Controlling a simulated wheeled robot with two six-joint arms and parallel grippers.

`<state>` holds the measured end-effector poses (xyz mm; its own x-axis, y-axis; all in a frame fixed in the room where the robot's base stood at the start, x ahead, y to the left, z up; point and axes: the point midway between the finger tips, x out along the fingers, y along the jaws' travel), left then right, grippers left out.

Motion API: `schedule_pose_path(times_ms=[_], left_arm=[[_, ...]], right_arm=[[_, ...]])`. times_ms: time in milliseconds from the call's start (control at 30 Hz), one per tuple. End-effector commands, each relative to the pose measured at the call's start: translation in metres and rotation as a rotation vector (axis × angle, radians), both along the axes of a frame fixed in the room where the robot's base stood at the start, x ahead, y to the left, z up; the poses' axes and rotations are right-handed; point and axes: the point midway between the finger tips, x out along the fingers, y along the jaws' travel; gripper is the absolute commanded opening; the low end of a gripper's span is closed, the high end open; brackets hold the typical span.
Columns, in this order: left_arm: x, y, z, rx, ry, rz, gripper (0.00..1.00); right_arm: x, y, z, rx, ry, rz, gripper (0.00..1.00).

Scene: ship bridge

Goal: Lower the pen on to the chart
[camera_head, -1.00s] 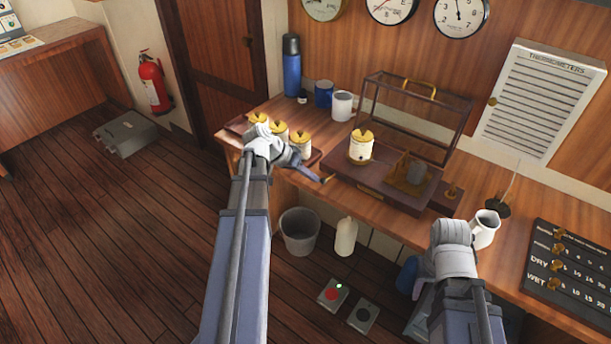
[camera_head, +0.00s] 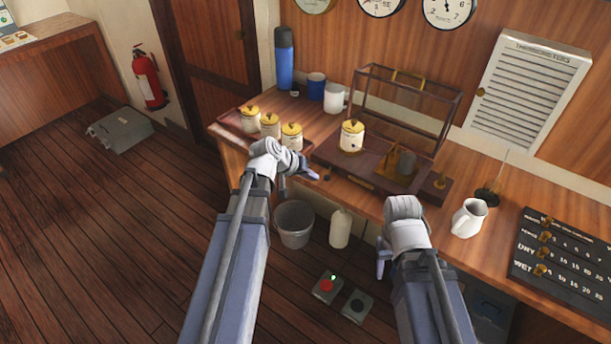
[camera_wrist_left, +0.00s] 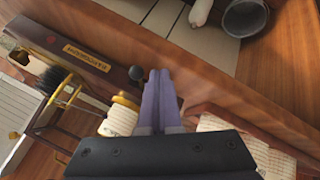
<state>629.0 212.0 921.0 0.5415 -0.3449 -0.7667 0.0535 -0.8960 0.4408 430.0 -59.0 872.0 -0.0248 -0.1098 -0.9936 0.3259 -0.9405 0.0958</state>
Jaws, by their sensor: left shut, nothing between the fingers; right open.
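The barograph stands on the wooden counter. Its dark base (camera_head: 341,163) carries a cream chart drum with a yellow top (camera_head: 352,138), brass parts and a grey cylinder. The drum and brass nameplate (camera_wrist_left: 86,57) also show in the left wrist view. The pen itself is too small to make out. A small black knob (camera_head: 327,177) sits at the base's front left; it also shows in the wrist view (camera_wrist_left: 136,73). My left gripper (camera_head: 312,174) is shut and empty, its fingertips beside the knob and apart from it. My right gripper (camera_head: 382,265) is open, pointing down before the counter.
A glazed case (camera_head: 410,100) rises behind the drum. Spare drums (camera_head: 270,125) stand on a tray at left. A flask (camera_head: 284,58), mugs and a white jug (camera_head: 468,218) stand on the counter. A bin (camera_head: 294,224) and bottle (camera_head: 340,228) are below.

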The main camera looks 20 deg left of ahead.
Motion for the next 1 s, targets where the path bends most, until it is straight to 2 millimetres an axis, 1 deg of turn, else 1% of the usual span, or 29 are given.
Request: schedule_pose_path(times_ms=[433, 1000], left_arm=[[0.012, 0.010, 0.000, 0.000, 0.001, 0.000, 0.00], [0.010, 0.010, -0.002, 0.000, 0.000, -0.002, 0.00]], right_arm=[[0.000, 0.000, 0.000, 0.000, 0.000, 0.000, 0.50], [0.000, 0.000, -0.002, 0.000, 0.000, 0.000, 0.50]])
